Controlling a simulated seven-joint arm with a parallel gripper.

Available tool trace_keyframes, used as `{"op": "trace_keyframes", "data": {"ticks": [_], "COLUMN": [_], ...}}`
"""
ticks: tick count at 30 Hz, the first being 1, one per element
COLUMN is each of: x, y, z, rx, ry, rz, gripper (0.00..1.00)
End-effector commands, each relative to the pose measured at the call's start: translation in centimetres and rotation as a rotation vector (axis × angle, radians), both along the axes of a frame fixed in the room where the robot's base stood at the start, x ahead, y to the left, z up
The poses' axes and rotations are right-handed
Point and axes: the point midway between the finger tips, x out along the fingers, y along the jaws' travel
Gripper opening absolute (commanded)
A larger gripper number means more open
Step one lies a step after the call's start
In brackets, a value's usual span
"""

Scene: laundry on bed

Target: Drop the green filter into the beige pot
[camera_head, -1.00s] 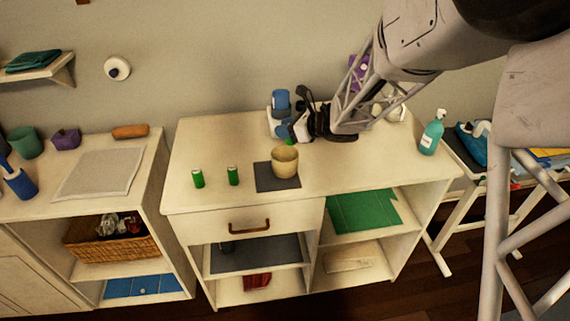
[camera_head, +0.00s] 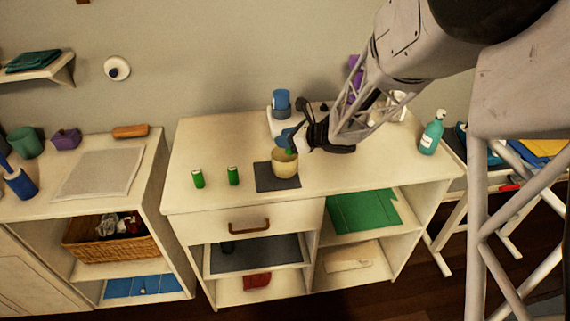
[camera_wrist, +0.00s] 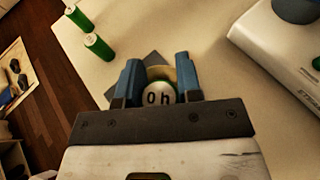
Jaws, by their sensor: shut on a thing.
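The beige pot (camera_head: 285,167) stands upright on a dark grey mat (camera_head: 263,182) on the white cabinet top. My gripper (camera_head: 287,143) is at the pot's rim, its blue fingers above the opening. In the wrist view, my gripper (camera_wrist: 157,78) is shut on the green filter (camera_wrist: 158,97), whose white end reads "0 h". The pot's rim (camera_wrist: 160,72) shows just behind the filter there. In the head view only a small green part of the filter shows above the pot. I cannot tell whether its lower end is inside the pot.
Two other green cylinders (camera_head: 198,179) (camera_head: 233,176) stand left of the mat. A white device with a blue top (camera_head: 281,103) stands behind the pot; its white body also shows in the wrist view (camera_wrist: 280,45). A teal bottle (camera_head: 432,135) is at right. The front of the top is clear.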

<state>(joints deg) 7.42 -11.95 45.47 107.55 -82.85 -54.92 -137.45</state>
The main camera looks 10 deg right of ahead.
Motion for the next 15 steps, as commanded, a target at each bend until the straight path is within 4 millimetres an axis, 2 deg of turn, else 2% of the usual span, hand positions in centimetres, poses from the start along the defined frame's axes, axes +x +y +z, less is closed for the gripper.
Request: {"op": "trace_keyframes", "data": {"ticks": [6,15], "x": [0.0,0.0], "y": [0.0,0.0], "z": [-1.7,-2.4], "rx": [0.001,0.001], "ry": [0.001,0.001], "rz": [-0.001,0.0], "gripper": [0.1,0.1]}}
